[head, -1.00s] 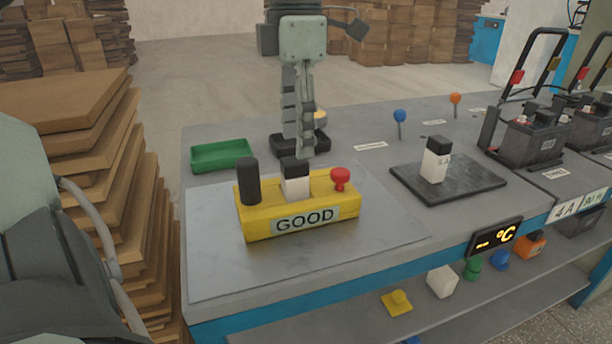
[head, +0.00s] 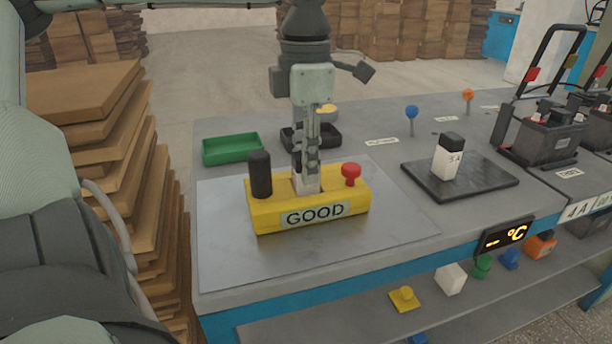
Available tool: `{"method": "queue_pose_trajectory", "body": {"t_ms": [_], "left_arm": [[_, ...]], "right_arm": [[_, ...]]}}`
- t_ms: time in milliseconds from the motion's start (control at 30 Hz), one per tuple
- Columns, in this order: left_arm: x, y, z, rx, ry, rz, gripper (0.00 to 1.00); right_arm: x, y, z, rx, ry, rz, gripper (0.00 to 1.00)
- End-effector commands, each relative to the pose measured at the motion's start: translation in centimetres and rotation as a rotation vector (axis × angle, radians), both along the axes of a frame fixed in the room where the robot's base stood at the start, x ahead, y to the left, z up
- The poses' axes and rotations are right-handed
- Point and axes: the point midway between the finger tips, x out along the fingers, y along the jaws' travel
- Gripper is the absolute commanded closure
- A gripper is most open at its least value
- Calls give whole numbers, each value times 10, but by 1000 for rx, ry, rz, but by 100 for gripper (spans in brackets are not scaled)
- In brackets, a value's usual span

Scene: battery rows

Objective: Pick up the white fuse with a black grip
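A white fuse (head: 306,183) stands upright in the yellow block marked GOOD (head: 262,217), between a black cylinder and a red knob. My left gripper (head: 308,172) points straight down over this fuse, its fingers at the fuse's upper part and hiding most of its black grip. The fingers show nearly edge-on, so I cannot tell whether they are closed on it. A second white fuse with a black grip (head: 447,162), with dark markings on its side, stands on a black plate (head: 487,181) to the right. My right gripper is not in view.
A green tray (head: 233,150) and a black tray (head: 326,135) lie behind the block. Blue (head: 411,112) and orange (head: 468,95) knobs on stems stand behind the plate. Batteries (head: 545,137) stand at right. Stacked cardboard (head: 95,140) is left of the bench.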

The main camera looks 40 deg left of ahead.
Motion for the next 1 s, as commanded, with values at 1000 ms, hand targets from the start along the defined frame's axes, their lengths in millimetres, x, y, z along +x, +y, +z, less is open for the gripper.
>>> {"method": "queue_pose_trajectory", "body": {"t_ms": [1000], "left_arm": [[1, 0, 115, 4, -7, 2, 100]], "right_arm": [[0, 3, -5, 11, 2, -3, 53]]}}
